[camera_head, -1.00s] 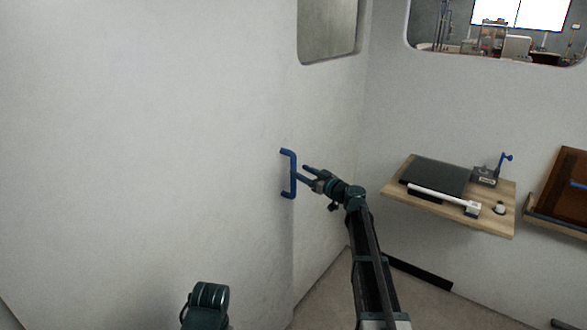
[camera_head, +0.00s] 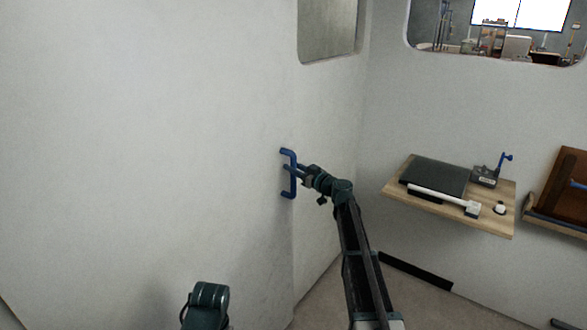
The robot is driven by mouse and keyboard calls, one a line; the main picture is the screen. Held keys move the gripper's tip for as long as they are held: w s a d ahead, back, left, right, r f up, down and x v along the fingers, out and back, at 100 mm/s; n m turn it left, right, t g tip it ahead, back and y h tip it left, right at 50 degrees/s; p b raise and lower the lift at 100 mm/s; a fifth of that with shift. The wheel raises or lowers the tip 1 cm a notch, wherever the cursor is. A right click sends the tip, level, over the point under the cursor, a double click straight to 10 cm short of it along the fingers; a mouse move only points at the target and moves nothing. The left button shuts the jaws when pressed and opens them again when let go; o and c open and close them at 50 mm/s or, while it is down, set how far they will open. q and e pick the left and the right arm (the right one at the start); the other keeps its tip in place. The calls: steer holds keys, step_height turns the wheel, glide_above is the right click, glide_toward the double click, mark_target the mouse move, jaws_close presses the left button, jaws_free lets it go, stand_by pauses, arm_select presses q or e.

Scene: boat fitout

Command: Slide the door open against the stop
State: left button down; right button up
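The white door panel (camera_head: 150,140) fills the left of the head view, with its right edge running down just right of the handle. A blue bar handle (camera_head: 293,184) stands upright on the panel near that edge. My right gripper (camera_head: 290,169) is at the handle's upper middle, its fingers reaching to or past the bar. Whether the fingers touch or close on the bar is too small to tell. Part of my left arm (camera_head: 207,300) shows at the bottom; its gripper is out of view. I cannot make out the stop.
Right of the door, a wooden shelf (camera_head: 495,215) holds a dark flat panel (camera_head: 436,177), a white bar tool (camera_head: 440,197) and a small stand with a blue lever (camera_head: 487,176). A brown wooden rack (camera_head: 562,195) is at the far right. Bare floor lies between.

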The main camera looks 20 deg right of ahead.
jaws_close()
stand_by(0.8)
